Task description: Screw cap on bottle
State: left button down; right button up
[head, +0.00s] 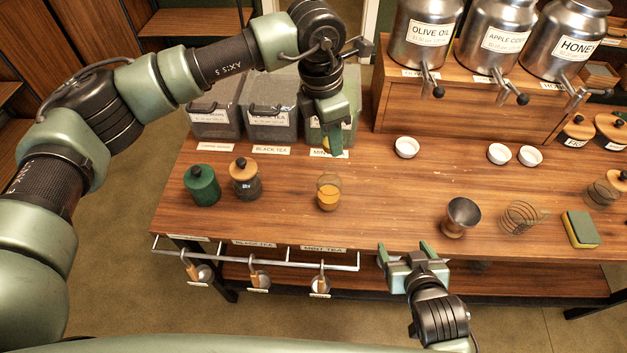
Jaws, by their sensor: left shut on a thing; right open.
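The bottle (328,196) is a small glass jar with orange contents, standing upright and uncapped on the wooden counter. My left gripper (331,150) points down behind and above it, apart from it. It is shut on a small yellowish thing (326,143), which looks like the cap but is mostly hidden by the fingers. My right gripper (406,250) is open and empty at the counter's front edge, to the right of the bottle and nearer to me.
A green jar (202,186) and a dark wooden-lidded jar (245,182) stand left. White bowls (406,147) sit before the steel dispensers (425,35). A rail (255,257) runs along the front.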

aim_at(334, 194)
pick_arm(q)
jog(key=shift+s+d, duration=0.1)
pick_arm(e)
jog(key=w+a+t, duration=0.1)
jog(key=a, duration=0.1)
jog(key=w+a+r+t+y, duration=0.1)
jog(key=a, duration=0.1)
jog(key=w+a+n+t+y, duration=0.1)
jog(key=w+t, duration=0.1)
jog(key=shift+a+r, duration=0.4)
jog(key=a+y, duration=0.1)
jog(key=a, duration=0.1)
jog(key=a+r+n+t+y, duration=0.1)
jog(key=a, duration=0.1)
jog(key=a+r+t+y, duration=0.1)
jog(key=a+y, duration=0.1)
jog(key=shift+s+a+n, duration=0.15)
jog(key=shift+s+n, duration=0.2)
jog(key=shift+n, duration=0.05)
jog(key=shift+s+a+r+t+y, duration=0.2)
jog(key=shift+a+t+y, duration=0.1)
jog(key=shift+a, duration=0.05)
jog(key=shift+w, duration=0.1)
jog(key=x, duration=1.2)
grip_shut()
pick_arm(q)
jog(key=shift+f, duration=2.55)
